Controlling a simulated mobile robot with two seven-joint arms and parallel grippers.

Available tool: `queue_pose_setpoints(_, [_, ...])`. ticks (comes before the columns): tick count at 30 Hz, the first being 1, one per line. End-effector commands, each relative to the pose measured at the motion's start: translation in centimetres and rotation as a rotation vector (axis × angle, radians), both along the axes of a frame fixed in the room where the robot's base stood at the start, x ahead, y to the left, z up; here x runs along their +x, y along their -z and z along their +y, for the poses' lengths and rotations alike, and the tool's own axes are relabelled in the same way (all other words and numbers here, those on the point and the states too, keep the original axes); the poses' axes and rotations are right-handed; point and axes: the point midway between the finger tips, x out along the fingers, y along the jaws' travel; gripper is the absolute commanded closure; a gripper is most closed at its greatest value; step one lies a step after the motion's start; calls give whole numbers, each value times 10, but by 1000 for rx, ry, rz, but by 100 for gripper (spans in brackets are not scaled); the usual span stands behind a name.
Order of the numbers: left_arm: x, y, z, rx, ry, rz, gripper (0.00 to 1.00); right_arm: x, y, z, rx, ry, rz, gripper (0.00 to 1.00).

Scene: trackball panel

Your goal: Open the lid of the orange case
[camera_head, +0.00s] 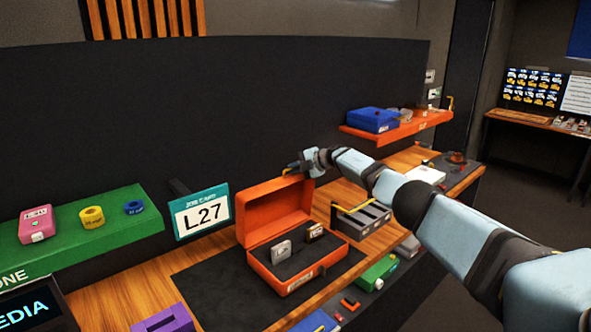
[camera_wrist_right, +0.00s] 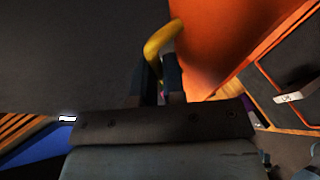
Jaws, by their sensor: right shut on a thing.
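The orange case (camera_head: 292,278) sits on a dark mat on the wooden bench. Its lid (camera_head: 275,215) stands raised, roughly upright, at the back of the case. My right gripper (camera_head: 296,168) is at the lid's upper edge. In the right wrist view its fingers (camera_wrist_right: 158,82) are shut on a curved yellow handle (camera_wrist_right: 161,38) beside the orange lid (camera_wrist_right: 220,40). My left gripper is not in view.
A job card (camera_head: 202,212) reading L27 stands left of the case. A green shelf (camera_head: 95,228) holds a pink box and two rolls. A grey tray with a yellow handle (camera_head: 360,218) is right of the case. An orange shelf (camera_head: 400,130) carries a blue box (camera_head: 373,119).

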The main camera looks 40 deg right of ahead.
Motion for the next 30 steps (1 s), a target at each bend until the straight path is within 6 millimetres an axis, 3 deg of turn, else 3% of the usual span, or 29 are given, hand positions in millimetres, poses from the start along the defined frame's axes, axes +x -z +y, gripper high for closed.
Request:
queue_pose_setpoints(3, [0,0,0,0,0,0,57,1,-4,-1,-2,0,-6,80])
queue_pose_setpoints(17, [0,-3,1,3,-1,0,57,-7,-5,-6,-2,1,-3,80])
queue_pose_setpoints(22, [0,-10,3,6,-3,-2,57,-25,-14,-15,-4,-1,-2,80])
queue_pose_setpoints(30, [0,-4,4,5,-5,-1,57,-69,-35,-40,-5,2,-4,80])
